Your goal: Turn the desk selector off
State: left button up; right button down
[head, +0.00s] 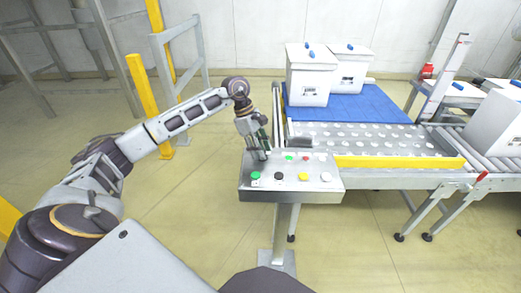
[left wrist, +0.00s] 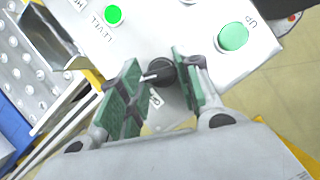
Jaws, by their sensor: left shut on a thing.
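The desk (head: 318,187) is a grey panel on a post with several coloured buttons. The desk selector is a black knob (left wrist: 162,73) with a white pointer, seen between the fingers in the left wrist view. Its pointer is toward the left of that picture. In the head view my left gripper hides the knob. My left gripper (head: 258,153) is down over the back left of the desk. In the left wrist view its green-padded fingers (left wrist: 158,85) are shut on the selector, one on each side. My right gripper is out of view.
A green UP button (left wrist: 232,37) and a lit green LEVEL lamp (left wrist: 113,15) are close to the fingers. Black (head: 279,176), yellow (head: 303,177) and white (head: 326,177) buttons line the desk front. White boxes (head: 309,86) stand on a blue mat (head: 380,112) behind.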

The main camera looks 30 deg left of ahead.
pick_arm(q)
jog(key=shift+n, duration=0.5)
jog(key=shift+s+n+t+b, duration=0.1)
jog(key=shift+n+t+b, duration=0.55)
jog(key=shift+n, duration=0.35)
jog(key=n+t+b, duration=0.1)
jog(key=n, duration=0.2)
jog(key=shift+s+y, duration=0.1)
jog(key=shift+y, duration=0.3)
jog(key=shift+d+n+t+b, duration=0.1)
jog(key=shift+n+t+b, duration=0.15)
jog(key=shift+n+b, duration=0.55)
jog(key=shift+n+y, duration=0.3)
jog(key=shift+n, duration=0.1)
jog(key=shift+s+d+n+t+y, duration=0.1)
jog(key=shift+n+t+y, duration=0.25)
jog(key=shift+n, duration=0.95)
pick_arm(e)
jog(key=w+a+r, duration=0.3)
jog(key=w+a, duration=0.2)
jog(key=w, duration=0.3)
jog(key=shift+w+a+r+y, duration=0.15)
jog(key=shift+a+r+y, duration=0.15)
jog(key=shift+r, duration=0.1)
pick_arm(q)
jog(key=shift+r+b, duration=0.1)
jog(key=shift+b, duration=0.2)
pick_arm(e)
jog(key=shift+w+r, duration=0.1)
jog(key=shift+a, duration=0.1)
